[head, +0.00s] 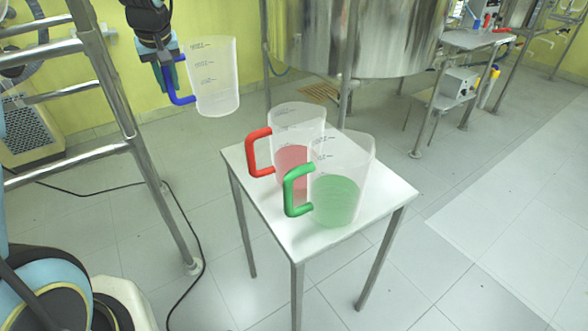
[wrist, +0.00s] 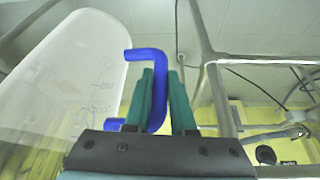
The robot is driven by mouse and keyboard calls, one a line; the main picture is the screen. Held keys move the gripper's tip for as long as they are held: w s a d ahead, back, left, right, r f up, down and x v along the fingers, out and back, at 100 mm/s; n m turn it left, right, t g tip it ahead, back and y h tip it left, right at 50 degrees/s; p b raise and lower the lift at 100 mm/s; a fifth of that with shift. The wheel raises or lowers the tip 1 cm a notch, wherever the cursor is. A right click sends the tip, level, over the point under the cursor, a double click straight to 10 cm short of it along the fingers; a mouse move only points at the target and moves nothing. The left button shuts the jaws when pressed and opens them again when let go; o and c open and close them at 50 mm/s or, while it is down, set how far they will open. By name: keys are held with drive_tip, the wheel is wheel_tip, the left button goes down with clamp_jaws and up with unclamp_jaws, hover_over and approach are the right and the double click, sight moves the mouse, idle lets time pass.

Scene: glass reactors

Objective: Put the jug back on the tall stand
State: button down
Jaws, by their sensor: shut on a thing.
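A clear jug (head: 213,80) with a blue handle (head: 178,84) hangs in the air in the head view, roughly upright and seemingly empty. My gripper (head: 165,72) is shut on its blue handle. In the wrist view the jug (wrist: 70,80) fills the left side, and the blue handle (wrist: 147,56) passes between the fingers of my gripper (wrist: 160,78). A white-topped stand (head: 290,232) with metal legs is below and to the right of the jug. I cannot tell whether this is the tall stand.
A red-handled jug (head: 293,158) and a green-handled jug (head: 338,190), with red and green contents, occupy much of the white top. A steel vessel (head: 365,35) stands behind it. A metal ladder-like frame (head: 115,85) is at left. Another steel stand (head: 475,39) is at back right.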

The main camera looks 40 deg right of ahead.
drive_tip(key=s+d+r+m, duration=0.1)
drive_tip(key=s+d+r, duration=1.25)
drive_tip(key=r, duration=0.25)
wheel_tip(320, 180, down, 27)
drive_tip(key=p, duration=0.3)
drive_tip(key=shift+w, duration=0.35)
drive_tip(key=shift+f, duration=0.1)
drive_tip(key=c, duration=0.8)
unclamp_jaws()
drive_tip(key=shift+o, duration=0.2)
drive_tip(key=b+v, duration=0.1)
drive_tip(key=v, duration=1.1)
drive_tip(key=shift+r+b, duration=0.2)
drive_tip(key=shift+b, duration=0.1)
